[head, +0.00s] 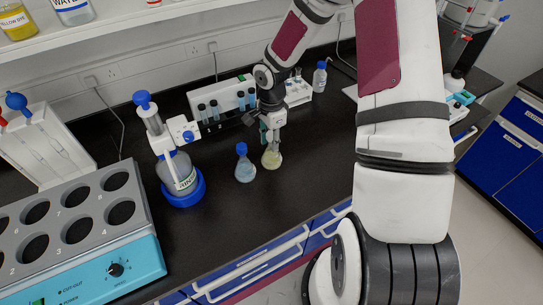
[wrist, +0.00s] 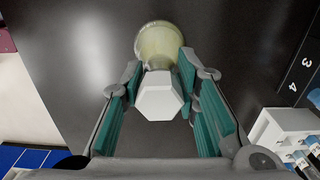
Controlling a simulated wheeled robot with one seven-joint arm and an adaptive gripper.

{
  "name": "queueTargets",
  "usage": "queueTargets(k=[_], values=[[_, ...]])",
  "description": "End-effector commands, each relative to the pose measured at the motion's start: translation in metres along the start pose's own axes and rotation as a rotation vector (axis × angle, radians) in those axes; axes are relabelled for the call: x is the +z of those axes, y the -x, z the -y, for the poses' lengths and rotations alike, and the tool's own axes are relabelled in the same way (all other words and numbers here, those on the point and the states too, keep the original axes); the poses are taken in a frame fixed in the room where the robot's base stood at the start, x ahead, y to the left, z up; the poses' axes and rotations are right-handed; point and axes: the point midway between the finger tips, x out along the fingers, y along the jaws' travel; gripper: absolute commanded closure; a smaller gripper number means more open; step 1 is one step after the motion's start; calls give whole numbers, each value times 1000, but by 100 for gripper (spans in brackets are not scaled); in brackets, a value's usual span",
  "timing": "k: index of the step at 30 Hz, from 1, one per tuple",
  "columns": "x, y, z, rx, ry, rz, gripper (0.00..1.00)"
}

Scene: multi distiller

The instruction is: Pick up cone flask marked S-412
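A cone flask with pale yellow liquid (head: 272,159) stands upright on the black bench. It also shows in the wrist view (wrist: 160,42), beneath a white hexagonal cap (wrist: 160,97). My gripper (head: 270,133) points down over this flask. In the wrist view, my gripper's teal finger pads (wrist: 160,78) lie on both sides of the cap and neck. The cap hides the neck, so I cannot tell whether the pads press on it. A second cone flask with pale blue liquid and a blue cap (head: 245,166) stands just left. No S-412 mark is readable on either flask.
A large bottle in a blue ring base (head: 183,184) stands left of the flasks. A water bath with round holes (head: 75,235) fills the front left. A tube rack (head: 222,104) stands behind. The bench front is clear.

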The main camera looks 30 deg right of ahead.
Motion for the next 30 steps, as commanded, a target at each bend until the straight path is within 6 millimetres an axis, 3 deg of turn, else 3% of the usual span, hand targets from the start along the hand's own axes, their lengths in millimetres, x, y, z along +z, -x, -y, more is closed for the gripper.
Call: queueTargets(k=[1,3,17,30], values=[[0,0,0,0,0,0,90],[0,0,0,0,0,0,100],[0,3,1,-1,0,-1,100],[0,33,1,-2,-1,-1,100]])
